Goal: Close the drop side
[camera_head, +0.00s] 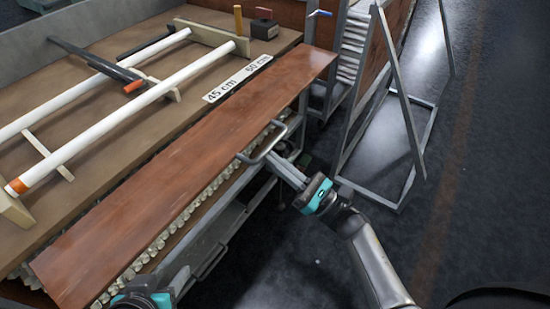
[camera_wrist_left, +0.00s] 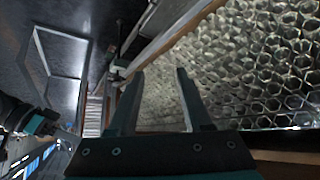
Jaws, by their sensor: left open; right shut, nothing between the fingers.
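The drop side, a long reddish-brown board (camera_head: 185,170), runs along the front of the bench in the head view, its broad face turned up. A metal loop handle (camera_head: 264,143) is at its front edge, right of the middle. My right gripper (camera_head: 281,166) is shut, its tips close to the handle; contact is unclear. My left gripper is at the bottom edge of the head view, its fingers cut off. In the left wrist view my left gripper (camera_wrist_left: 158,95) is open and empty, facing packed hexagonal glass tube ends (camera_wrist_left: 255,75).
White tubes (camera_head: 110,110) lie on the bench top (camera_head: 75,205) beside a length label (camera_head: 237,79). A second handle (camera_head: 210,262) shows below the board. Metal frames (camera_head: 408,125) stand at the right. Dark floor (camera_head: 490,200) is clear further right.

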